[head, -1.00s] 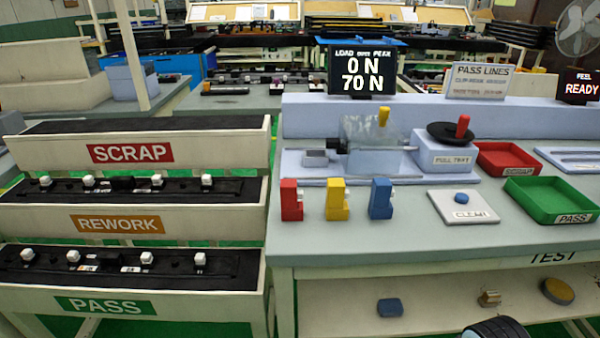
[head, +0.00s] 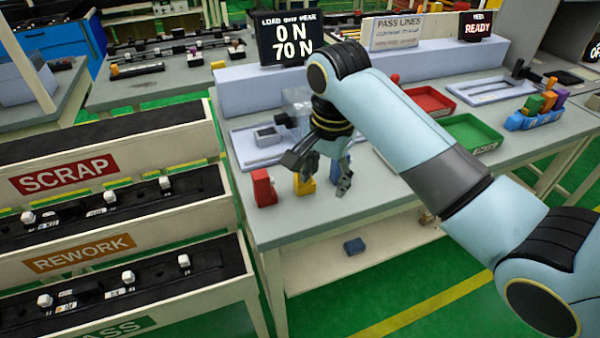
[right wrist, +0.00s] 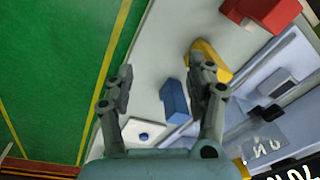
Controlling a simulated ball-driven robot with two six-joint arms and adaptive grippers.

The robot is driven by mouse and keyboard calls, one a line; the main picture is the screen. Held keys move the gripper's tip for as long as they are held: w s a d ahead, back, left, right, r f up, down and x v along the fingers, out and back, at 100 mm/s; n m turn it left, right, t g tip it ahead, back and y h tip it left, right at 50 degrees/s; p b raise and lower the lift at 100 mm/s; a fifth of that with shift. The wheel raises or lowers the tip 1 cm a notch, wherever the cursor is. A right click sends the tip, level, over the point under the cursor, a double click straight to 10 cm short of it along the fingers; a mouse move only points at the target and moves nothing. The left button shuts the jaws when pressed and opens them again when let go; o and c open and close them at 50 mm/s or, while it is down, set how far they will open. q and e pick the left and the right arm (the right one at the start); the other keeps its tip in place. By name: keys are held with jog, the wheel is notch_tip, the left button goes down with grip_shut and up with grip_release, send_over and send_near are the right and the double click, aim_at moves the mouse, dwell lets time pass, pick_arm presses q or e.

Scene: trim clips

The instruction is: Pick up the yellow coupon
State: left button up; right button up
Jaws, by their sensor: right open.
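The yellow coupon (head: 304,186) stands on the grey test bench between the red coupon (head: 263,188) and the blue coupon (head: 336,172). My right gripper (head: 321,172) is open and empty above the row, partly covering the yellow and blue coupons in the head view. In the right wrist view, the yellow coupon (right wrist: 209,60) shows behind one finger, off to the right of the gap between the open fingers (right wrist: 163,80). The blue coupon (right wrist: 174,100) shows in that gap. The red coupon (right wrist: 260,13) is at the top right. My left gripper is not in view.
A red tray (head: 430,101) and a green tray (head: 470,133) lie on the bench to the right. The test fixture (head: 268,137) is behind the coupons. The labelled rack (head: 70,180) stands left of the bench.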

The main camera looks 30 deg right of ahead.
jog(key=w+r+m, duration=0.1)
jog(key=w, duration=0.1)
jog(key=w+r+m, duration=0.1)
jog(key=w+m, duration=0.3)
jog(key=shift+w+d+r+g, duration=0.25)
jog(key=shift+d+r+g, duration=0.05)
jog(key=shift+r+g, duration=0.1)
jog(key=shift+w+m, duration=0.25)
jog(key=shift+m, duration=0.25)
send_over(301, 189)
jog(key=d, duration=0.2)
jog(key=f, duration=0.5)
jog(key=shift+w+a, duration=0.2)
jog(key=shift+w, duration=0.05)
jog(key=f, duration=0.5)
jog(key=shift+w+a+f, duration=0.2)
jog(key=shift+w+f, duration=0.1)
jog(key=shift+w, duration=0.1)
jog(key=shift+c, duration=0.4)
grip_shut()
